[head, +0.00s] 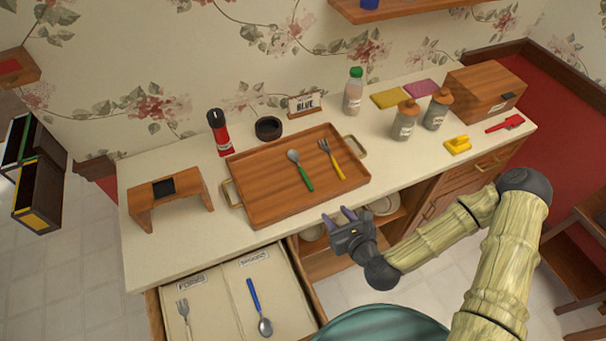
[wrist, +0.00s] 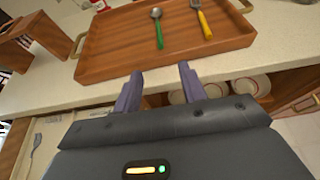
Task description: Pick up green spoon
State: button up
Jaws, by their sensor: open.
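The green spoon (head: 302,172) has a metal bowl and a green handle. It lies on the wooden tray (head: 262,209), left of a yellow-handled fork (head: 331,158). In the wrist view the spoon (wrist: 159,32) lies with its green handle toward me, and the tray (wrist: 105,52) fills the upper part. My gripper (head: 342,215) is open and empty in front of the counter's front edge, short of the tray. In the wrist view its two fingers (wrist: 160,82) point toward the tray, apart from the spoon.
An open drawer (head: 225,290) at the lower left holds a fork and a blue-handled spoon. A wooden stand (head: 170,197), a red-and-black bottle (head: 220,133), a black bowl (head: 268,128) and a sign (head: 305,105) surround the tray. Jars (head: 405,120) stand at right.

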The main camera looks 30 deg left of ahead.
aim_at(311, 186)
jog(key=b+x, duration=0.3)
jog(key=b, duration=0.4)
jog(key=b+x, duration=0.3)
jog(key=b, duration=0.4)
jog(key=shift+a+f, duration=0.2)
jog(key=shift+f, duration=0.15)
jog(key=shift+b+x, duration=0.45)
jog(key=shift+x, duration=1.95)
jog(key=shift+r, duration=0.15)
jog(key=shift+b+x, duration=0.8)
jog(key=shift+x, duration=1.85)
grip_shut()
